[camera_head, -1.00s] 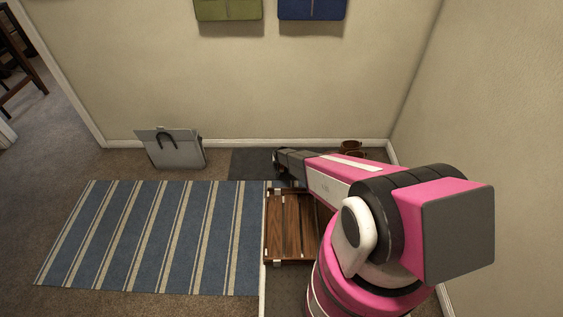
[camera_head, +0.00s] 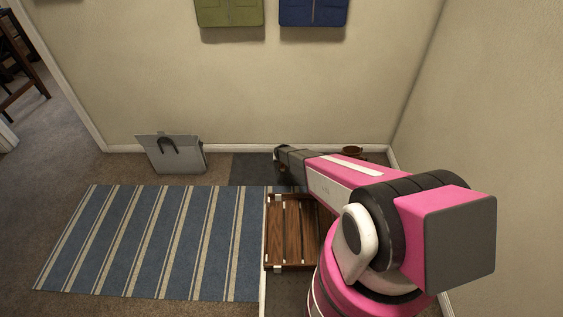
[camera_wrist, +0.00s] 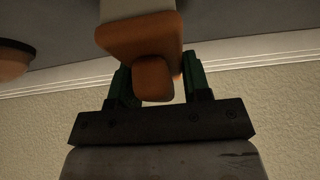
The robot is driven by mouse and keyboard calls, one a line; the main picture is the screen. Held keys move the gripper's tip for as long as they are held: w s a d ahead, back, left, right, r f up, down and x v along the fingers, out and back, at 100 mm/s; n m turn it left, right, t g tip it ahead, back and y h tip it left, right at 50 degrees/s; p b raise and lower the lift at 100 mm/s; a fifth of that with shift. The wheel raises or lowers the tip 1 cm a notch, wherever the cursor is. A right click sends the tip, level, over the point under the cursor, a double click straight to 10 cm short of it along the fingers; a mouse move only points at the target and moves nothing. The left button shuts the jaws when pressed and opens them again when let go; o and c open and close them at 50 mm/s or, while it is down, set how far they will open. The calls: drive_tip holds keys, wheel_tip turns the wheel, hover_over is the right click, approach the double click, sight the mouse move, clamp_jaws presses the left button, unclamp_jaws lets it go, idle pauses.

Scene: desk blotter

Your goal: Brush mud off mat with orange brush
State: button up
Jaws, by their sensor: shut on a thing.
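A dark grey mat (camera_head: 248,171) lies on the carpet by the back wall, partly hidden by my arm. My gripper is shut on the orange brush (camera_wrist: 152,82); its green fingers (camera_wrist: 158,82) stand on either side of the orange part in the wrist view. A pale part (camera_wrist: 135,8) joins the orange part at the top edge of that view. In the head view the end of my arm is over the mat's right part, and the brush cannot be made out. I cannot make out any mud on the visible part of the mat.
A brown wooden slatted piece (camera_head: 289,232) stands just in front of the mat. A blue striped rug (camera_head: 150,240) lies at left. A grey bag-like case (camera_head: 174,154) leans by the wall. A brown round object (camera_head: 352,150) is behind my arm.

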drive_tip(key=shift+r, duration=1.5)
drive_tip(key=d+r, duration=0.3)
drive_tip(key=r, duration=0.8)
drive_tip(key=s+d+r, duration=0.1)
drive_tip(key=d+r, duration=0.2)
drive_tip(key=r, duration=0.8)
drive_tip(key=d+r, duration=0.3)
drive_tip(key=r, duration=0.9)
drive_tip(key=s+d+r, duration=0.3)
drive_tip(key=s+r, duration=0.2)
drive_tip(key=r, duration=0.5)
drive_tip(key=s+d+r, duration=0.3)
drive_tip(key=s+r, duration=0.3)
drive_tip(key=r, duration=0.4)
drive_tip(key=s+d+r, duration=0.4)
drive_tip(key=s+r, duration=0.1)
drive_tip(key=r, duration=0.5)
drive_tip(key=shift+s, duration=0.25)
drive_tip(key=shift+d, duration=0.1)
